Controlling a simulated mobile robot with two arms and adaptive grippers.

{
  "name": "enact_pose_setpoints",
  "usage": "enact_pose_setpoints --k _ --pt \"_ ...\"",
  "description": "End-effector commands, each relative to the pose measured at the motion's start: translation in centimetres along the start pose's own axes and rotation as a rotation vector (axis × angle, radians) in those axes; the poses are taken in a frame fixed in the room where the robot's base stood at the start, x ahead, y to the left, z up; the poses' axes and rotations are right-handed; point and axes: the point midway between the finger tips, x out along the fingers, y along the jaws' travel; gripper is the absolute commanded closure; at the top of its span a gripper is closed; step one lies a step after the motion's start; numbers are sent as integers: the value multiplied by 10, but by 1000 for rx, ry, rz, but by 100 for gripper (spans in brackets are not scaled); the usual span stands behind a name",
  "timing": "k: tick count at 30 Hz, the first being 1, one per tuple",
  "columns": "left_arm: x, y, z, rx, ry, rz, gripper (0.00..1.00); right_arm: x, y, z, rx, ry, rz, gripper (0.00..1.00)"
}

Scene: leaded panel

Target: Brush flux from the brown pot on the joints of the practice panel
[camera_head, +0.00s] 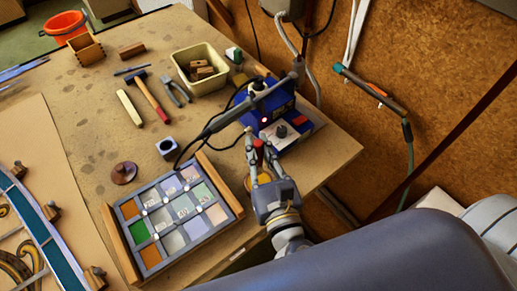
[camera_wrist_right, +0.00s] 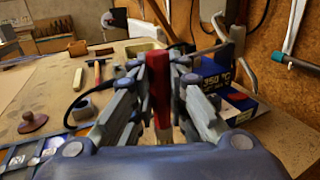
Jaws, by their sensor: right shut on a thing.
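The practice panel (camera_head: 172,219) lies on the bench, a grey frame with coloured and clear panes between wooden strips. Its edge also shows at lower left in the wrist view (camera_wrist_right: 40,151). My right gripper (camera_head: 259,158) is just right of the panel, above the bench. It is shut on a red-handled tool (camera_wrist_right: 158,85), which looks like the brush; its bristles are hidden. A round amber-brown rim (camera_head: 265,178) shows partly behind the gripper; it may be the brown pot, but I cannot tell. My left gripper is not in view.
A blue soldering station (camera_head: 262,103) stands behind the gripper, with a grey rod and cable reaching toward the panel. A brown knobbed disc (camera_head: 124,172) and a small grey block (camera_head: 167,147) lie beyond the panel. A hammer (camera_head: 150,96), pliers (camera_head: 174,90) and cream tub (camera_head: 213,83) are farther back.

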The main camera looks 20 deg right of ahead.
Motion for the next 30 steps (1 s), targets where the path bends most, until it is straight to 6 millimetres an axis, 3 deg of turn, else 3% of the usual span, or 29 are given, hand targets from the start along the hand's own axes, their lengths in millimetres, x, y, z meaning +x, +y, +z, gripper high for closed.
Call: enact_pose_setpoints --k 8,18,30 --pt "24 -7 3 1 -1 -8 19 0 0 -21 -1 0 0 100" --pt "37 -10 6 -2 -4 -12 19 0 0 -43 -1 0 0 100" --pt "40 -10 7 -2 -6 -12 19 0 0 -48 -1 -1 0 100"
